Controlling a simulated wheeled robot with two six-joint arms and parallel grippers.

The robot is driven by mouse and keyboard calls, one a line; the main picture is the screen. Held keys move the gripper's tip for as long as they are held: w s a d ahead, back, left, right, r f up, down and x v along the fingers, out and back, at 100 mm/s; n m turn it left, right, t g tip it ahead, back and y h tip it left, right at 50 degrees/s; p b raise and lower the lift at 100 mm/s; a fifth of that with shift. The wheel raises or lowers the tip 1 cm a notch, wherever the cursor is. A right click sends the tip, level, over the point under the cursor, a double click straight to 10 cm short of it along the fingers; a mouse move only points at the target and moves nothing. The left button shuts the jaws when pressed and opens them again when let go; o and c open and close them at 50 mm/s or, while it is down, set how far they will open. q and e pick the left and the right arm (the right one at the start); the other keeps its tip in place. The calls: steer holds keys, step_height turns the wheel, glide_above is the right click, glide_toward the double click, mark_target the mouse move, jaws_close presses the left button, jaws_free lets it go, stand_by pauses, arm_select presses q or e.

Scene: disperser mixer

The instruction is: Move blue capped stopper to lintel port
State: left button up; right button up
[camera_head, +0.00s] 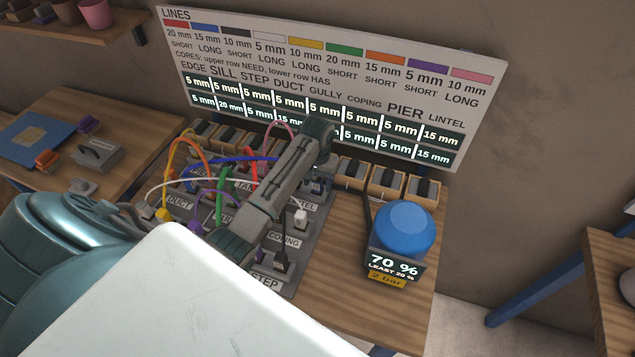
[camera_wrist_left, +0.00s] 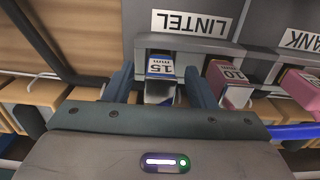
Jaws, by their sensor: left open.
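In the left wrist view, a small block with blue edging and a white label reading 15 mm (camera_wrist_left: 160,67), which fits the blue capped stopper, sits at the mouth of the grey port under the LINTEL sign (camera_wrist_left: 193,24). How deep it sits I cannot tell. My left gripper (camera_wrist_left: 160,88) is open, with one finger on each side of the block. In the head view my left gripper (camera_head: 317,185) is beside the LINTEL block, mostly hidden by its own arm. My right gripper is not in view.
A pink 10 mm plug (camera_wrist_left: 236,82) stands close beside one finger. Several coloured cables loop over the bench, a blue one (camera_wrist_left: 297,131) near the gripper. A blue dome on a gauge (camera_head: 404,228) stands to the right. The bench front right is clear.

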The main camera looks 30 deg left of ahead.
arm_select(q)
step_height(320, 180, up, 7)
steer(key=shift+f+b, duration=0.2)
steer(key=shift+b, duration=1)
step_height(320, 180, up, 3)
steer(key=shift+f+p, duration=0.1)
steer(key=shift+p, duration=0.95)
steer(key=shift+r+p, duration=0.3)
steer(key=shift+r, duration=0.15)
steer(key=shift+f, duration=0.1)
